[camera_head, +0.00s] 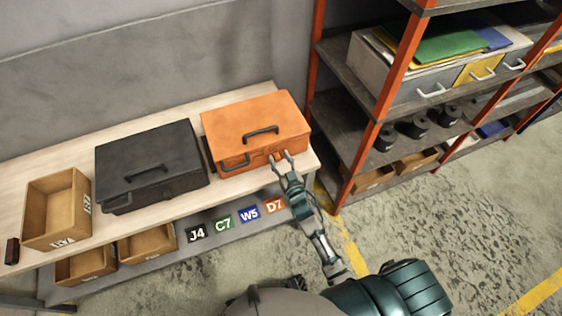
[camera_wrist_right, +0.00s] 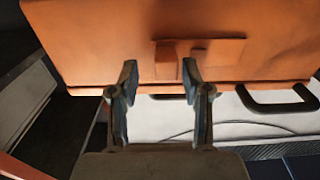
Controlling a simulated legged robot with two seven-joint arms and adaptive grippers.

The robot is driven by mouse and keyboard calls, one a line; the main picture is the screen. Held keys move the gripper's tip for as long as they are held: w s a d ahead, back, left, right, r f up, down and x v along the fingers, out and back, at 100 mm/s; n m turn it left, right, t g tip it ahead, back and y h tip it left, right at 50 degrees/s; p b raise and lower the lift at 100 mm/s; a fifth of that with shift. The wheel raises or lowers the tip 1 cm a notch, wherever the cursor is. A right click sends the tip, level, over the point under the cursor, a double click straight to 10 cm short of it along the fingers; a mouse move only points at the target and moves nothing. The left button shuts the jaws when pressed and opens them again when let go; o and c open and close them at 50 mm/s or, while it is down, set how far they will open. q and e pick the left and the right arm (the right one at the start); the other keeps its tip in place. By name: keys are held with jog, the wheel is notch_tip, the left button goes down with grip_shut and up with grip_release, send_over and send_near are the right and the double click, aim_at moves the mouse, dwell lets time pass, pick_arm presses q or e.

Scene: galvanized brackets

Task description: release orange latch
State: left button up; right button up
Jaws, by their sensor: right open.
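An orange case (camera_head: 255,125) with a dark handle on its lid sits closed at the right end of the workbench. Its front latch (camera_head: 277,155) is orange and small in the head view. In the right wrist view the latch (camera_wrist_right: 166,61) shows as a raised orange tab beside a flat plate on the case front. My right gripper (camera_head: 282,157) is at the case front, by the latch. Its two fingers (camera_wrist_right: 160,82) are open, with the latch tab between and just beyond their tips. I cannot tell whether they touch the case. My left gripper is not in view.
A black case (camera_head: 150,165) stands left of the orange case on the workbench (camera_head: 120,128). A cardboard bin (camera_head: 57,207) is further left. Labels hang along the bench front. An orange-framed shelf rack (camera_head: 365,120) stands close on the right.

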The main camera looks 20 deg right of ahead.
jog(key=s, duration=1.2)
jog(key=shift+d, duration=0.15)
jog(key=shift+f, duration=0.1)
jog(key=s+f+g, duration=0.3)
jog(key=f, duration=0.6)
jog(key=s+f+g, duration=0.3)
jog(key=s+f, duration=0.1)
jog(key=f, duration=0.6)
jog(key=s+f+g, duration=0.3)
jog(key=f, duration=0.6)
jog(key=s+d+f+n+g, duration=0.1)
jog(key=s+f+g, duration=0.6)
jog(key=s+f, duration=0.8)
jog(key=s, duration=0.4)
jog(key=shift+s+d+f+n+g, duration=0.15)
jog(key=shift+d+n+g, duration=0.15)
jog(key=shift+n, duration=0.1)
